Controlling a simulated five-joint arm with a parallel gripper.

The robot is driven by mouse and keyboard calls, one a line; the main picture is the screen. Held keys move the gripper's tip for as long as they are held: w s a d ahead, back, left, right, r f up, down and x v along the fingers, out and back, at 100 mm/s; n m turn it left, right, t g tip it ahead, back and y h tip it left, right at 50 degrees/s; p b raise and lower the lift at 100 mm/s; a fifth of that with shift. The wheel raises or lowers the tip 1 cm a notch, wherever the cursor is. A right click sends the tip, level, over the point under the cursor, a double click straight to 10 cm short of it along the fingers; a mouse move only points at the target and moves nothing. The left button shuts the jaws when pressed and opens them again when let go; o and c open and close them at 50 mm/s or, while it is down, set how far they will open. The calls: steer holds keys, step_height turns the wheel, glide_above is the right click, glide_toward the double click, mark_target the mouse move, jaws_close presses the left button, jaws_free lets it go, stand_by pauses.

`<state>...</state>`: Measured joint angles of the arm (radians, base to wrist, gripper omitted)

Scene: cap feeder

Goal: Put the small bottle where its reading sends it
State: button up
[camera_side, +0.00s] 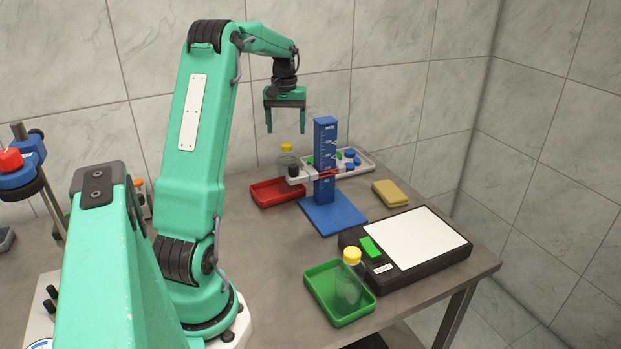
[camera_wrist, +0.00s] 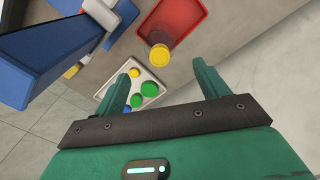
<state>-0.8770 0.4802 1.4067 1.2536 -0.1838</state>
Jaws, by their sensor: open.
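A clear small bottle with a yellow cap (camera_side: 286,149) stands at the far end of the red tray (camera_side: 262,199). Its cap also shows in the wrist view (camera_wrist: 159,53), by the end of the red tray (camera_wrist: 186,14); whether it stands inside is unclear. Another yellow-capped clear bottle (camera_side: 351,257) stands in the green tray (camera_side: 322,318). A blue gauge post (camera_side: 325,150) with a scale stands on a blue base (camera_side: 335,216); its reading is too small to tell. My gripper (camera_side: 286,131) is open and empty, pointing down, above and behind the red tray.
A white tray (camera_side: 366,161) with green, blue and yellow caps lies behind the post. A black device (camera_side: 392,280) with a white top and green button stands front right. A yellow sponge (camera_side: 390,193) lies right of the post. A red-topped stand (camera_side: 12,160) is far left.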

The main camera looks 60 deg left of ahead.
steer(key=shift+r, duration=1.1)
step_height(320, 180, up, 8)
steer(key=d+r+m+t+y, duration=0.1)
steer(key=d+r+m, duration=0.2)
steer(key=d, duration=1)
steer(key=d+r+m+t, duration=0.2)
steer(key=d+m, duration=0.2)
steer(key=d, duration=0.9)
steer(key=s+d+f+m+t, duration=0.2)
steer(key=s+d+f+m, duration=0.15)
steer(key=s+d, duration=0.6)
steer(key=s+d+f+m+h, duration=0.1)
steer(key=d+f, duration=0.3)
steer(key=f, duration=0.2)
steer(key=shift+f+m+t, duration=0.3)
steer(key=shift+f+m, duration=0.05)
